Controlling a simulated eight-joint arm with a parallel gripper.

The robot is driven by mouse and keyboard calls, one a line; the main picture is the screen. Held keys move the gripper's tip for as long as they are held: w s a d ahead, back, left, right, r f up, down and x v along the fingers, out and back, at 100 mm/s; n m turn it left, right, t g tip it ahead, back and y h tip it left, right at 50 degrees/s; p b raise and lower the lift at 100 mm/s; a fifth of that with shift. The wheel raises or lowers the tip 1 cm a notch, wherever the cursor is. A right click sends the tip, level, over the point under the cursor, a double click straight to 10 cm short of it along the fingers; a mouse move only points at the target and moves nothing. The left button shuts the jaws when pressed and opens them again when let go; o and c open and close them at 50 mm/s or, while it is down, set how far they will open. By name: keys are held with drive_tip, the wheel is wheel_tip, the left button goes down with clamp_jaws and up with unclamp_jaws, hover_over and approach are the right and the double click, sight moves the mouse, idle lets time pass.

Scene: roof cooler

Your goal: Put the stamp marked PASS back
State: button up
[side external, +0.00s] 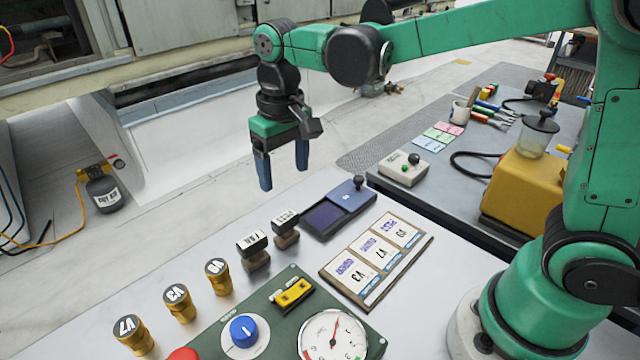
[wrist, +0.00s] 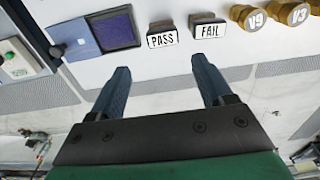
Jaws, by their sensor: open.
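The stamp marked PASS (side external: 286,217) stands upright on the grey table, between the ink pad (side external: 325,216) and the stamp marked FAIL (side external: 252,241). In the wrist view the PASS stamp (wrist: 162,40) has its white label facing up, with the FAIL stamp (wrist: 210,31) just right of it and the purple ink pad (wrist: 113,30) to its left. My gripper (side external: 283,178) is open and empty, above the table's far edge, fingers pointing down. In the wrist view its fingers (wrist: 162,75) are apart, with the PASS stamp beyond the gap. It touches neither stamp.
A board (side external: 375,262) holds V3, V7 and V9 cards with purple marks. Brass knobs V9, V3 (side external: 179,300) and V7 stand at left. A green panel (side external: 270,330) carries a blue dial, a yellow switch and a gauge (side external: 332,338). A second table (side external: 440,180) holds tools.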

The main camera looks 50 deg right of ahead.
drive_tip(key=s+d+t, duration=0.6)
drive_tip(key=s, duration=0.2)
drive_tip(key=shift+d+r+t, duration=0.2)
drive_tip(key=shift+r+t, duration=0.1)
drive_tip(key=shift+t, duration=0.1)
